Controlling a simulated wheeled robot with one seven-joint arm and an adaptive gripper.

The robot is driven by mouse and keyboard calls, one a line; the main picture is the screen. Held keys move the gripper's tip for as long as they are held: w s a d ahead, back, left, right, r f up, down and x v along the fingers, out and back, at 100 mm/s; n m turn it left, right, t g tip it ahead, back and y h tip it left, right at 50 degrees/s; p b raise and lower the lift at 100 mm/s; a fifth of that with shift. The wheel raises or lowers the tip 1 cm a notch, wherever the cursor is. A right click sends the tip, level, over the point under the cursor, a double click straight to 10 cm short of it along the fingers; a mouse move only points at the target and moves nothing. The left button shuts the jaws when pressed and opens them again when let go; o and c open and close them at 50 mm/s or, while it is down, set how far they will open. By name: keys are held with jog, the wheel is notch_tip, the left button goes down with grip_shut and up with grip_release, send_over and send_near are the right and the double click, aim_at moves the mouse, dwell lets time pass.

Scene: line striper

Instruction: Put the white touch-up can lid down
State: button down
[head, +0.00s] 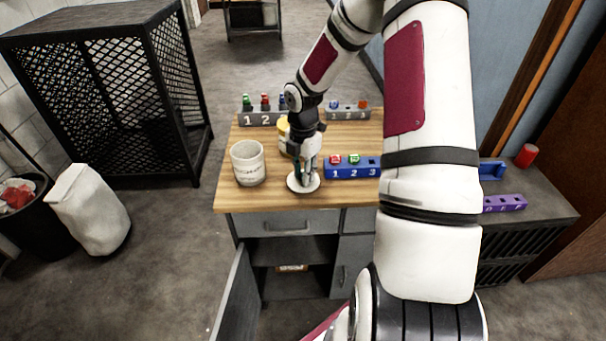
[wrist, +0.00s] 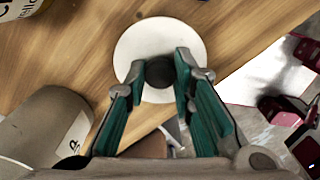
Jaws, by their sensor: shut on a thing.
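The white touch-up can lid (head: 299,185) is a flat white disc at the front edge of the wooden table top (head: 330,198). My gripper (head: 307,180) is above it, fingers pointing down. In the wrist view the lid (wrist: 127,55) shows as a round disc with a dark round knob (wrist: 159,72) at its middle. The teal fingers of my gripper (wrist: 160,75) stand on either side of that knob, shut on it. Whether the lid touches the table top or hangs just above it, I cannot tell.
A white lettered can (head: 248,164) stands just left of the lid. A blue numbered rack (head: 345,172) is close on the right. A yellow can (head: 284,133) stands behind, near grey numbered racks (head: 262,118). A cabinet door (head: 238,297) hangs open below.

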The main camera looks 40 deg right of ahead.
jog(key=shift+f, duration=0.35)
jog(key=shift+f, duration=0.15)
jog(key=c, duration=1.4)
grip_release()
jog(key=shift+o, duration=0.2)
